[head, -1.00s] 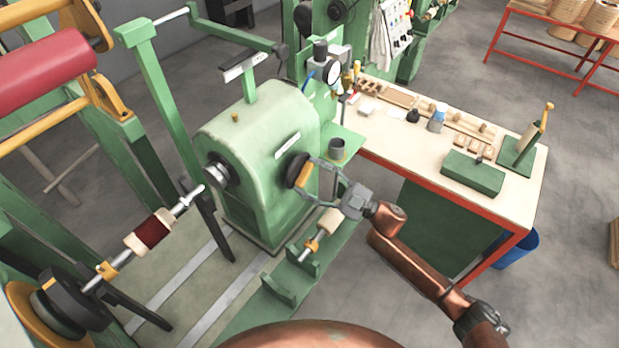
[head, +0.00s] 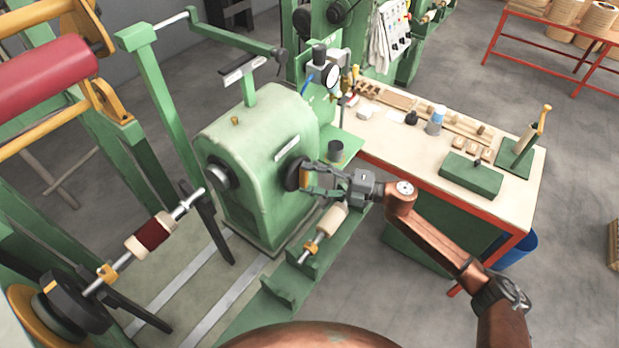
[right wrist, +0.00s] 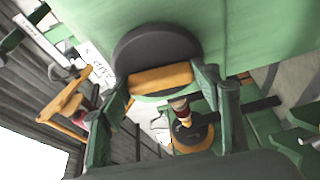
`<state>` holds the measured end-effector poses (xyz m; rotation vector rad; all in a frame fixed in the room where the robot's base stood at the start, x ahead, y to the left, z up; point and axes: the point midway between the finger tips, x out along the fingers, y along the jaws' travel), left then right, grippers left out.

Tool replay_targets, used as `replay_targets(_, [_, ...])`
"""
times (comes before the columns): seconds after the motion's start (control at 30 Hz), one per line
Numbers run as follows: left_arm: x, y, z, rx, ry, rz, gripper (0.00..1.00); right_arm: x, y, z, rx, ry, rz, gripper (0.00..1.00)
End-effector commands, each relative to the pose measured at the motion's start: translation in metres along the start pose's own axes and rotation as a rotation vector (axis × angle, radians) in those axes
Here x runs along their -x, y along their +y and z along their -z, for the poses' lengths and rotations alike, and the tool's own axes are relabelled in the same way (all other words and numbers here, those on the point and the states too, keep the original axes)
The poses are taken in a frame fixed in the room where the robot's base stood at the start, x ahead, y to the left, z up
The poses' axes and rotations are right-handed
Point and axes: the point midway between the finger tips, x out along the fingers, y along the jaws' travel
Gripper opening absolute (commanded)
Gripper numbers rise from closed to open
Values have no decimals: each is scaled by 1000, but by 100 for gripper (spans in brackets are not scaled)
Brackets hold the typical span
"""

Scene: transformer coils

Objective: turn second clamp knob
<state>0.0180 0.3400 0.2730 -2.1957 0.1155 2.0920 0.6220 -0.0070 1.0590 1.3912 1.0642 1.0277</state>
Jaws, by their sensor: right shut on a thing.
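The clamp knob is a black disc (head: 294,173) with an orange grip bar (head: 305,177) on the right face of the green rounded machine housing (head: 262,160). My right gripper (head: 309,178) is at this knob, shut on its orange bar. In the right wrist view the black disc (right wrist: 150,48) fills the upper middle. The orange bar (right wrist: 160,78) lies nearly level there, between the two green-looking fingers, one at each end. In the head view the bar stands nearly upright and is partly covered by the fingers. My left gripper is not in view.
A dark hub (head: 222,173) sits on the housing's left face. A shaft with a dark red coil (head: 150,235) is at lower left. A pale roller (head: 332,217) lies on the green bed below my right gripper. A workbench (head: 385,125) with tools stands at right.

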Motion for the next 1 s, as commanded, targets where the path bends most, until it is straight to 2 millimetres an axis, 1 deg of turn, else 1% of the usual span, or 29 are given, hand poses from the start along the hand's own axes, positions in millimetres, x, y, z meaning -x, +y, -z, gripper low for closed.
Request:
replay_targets(0.03, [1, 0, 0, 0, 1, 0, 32, 0, 3, -2, 21, -4, 6, 34])
replay_targets(0.3, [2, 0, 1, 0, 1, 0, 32, 0, 2, -2, 82, -4, 32, 34])
replay_targets(0.77, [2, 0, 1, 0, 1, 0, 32, 0, 2, -1, 94, -4, 36, 34])
replay_targets(0.8, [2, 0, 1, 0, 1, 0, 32, 0, 2, -1, 94, -4, 36, 60])
replay_targets(1.0, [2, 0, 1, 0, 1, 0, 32, 0, 1, -1, 91, -2, 36, 74])
